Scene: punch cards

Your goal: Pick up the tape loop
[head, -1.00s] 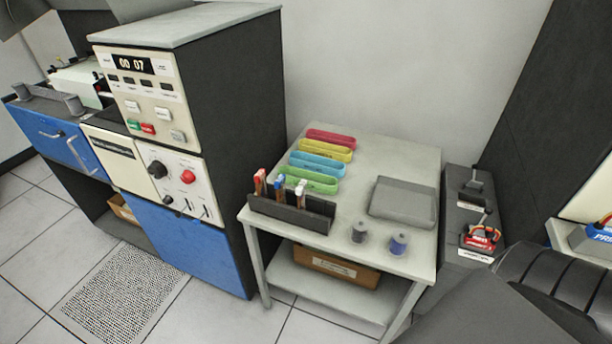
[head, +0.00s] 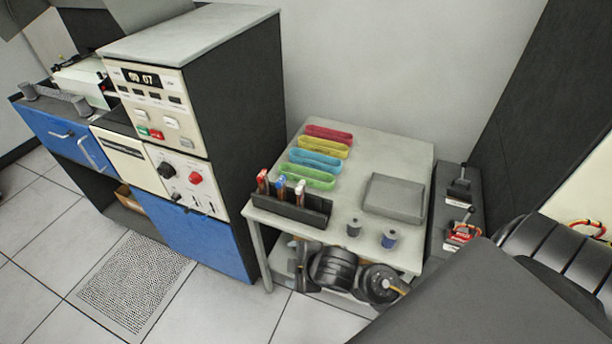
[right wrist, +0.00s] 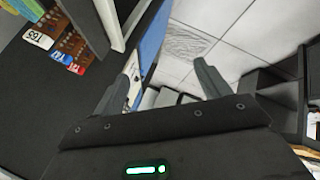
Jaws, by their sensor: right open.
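Several elongated loops lie in a row on the back left of the grey table (head: 345,170): a red one (head: 330,134), a yellow one (head: 323,147), a blue one (head: 315,160) and a green one (head: 307,176). I cannot tell which of them is the tape loop meant. My right gripper (right wrist: 166,68) is open and empty in the right wrist view, with floor tiles beyond its fingers. In the head view, dark parts of my right arm are low in front of the table, below its top and apart from the loops. My left gripper is not in view.
A tall cabinet (head: 240,100) borders the table's left. The table's middle is clear.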

